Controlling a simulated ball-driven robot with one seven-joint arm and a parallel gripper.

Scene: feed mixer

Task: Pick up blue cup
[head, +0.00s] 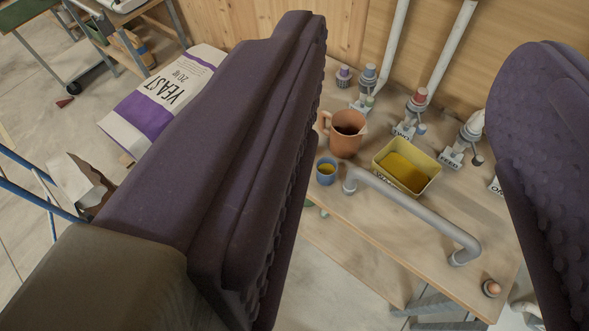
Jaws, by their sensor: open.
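A small blue cup (326,171) with something yellow inside stands upright near the front left edge of the wooden bench (400,240). My gripper (400,150) is open, with one dark purple padded finger on the left of the picture and one on the right. The cup lies between the fingers in the picture, close beside the left finger's edge, and looks farther away than the fingers. Nothing is held. The left finger hides part of the bench's left side.
A terracotta jug (345,134) stands just behind the cup. A yellow tub (407,167) is to its right. A grey bent rail (415,212) runs along the bench in front. Pipes with valves (413,113) line the back. A yeast sack (165,100) is at left.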

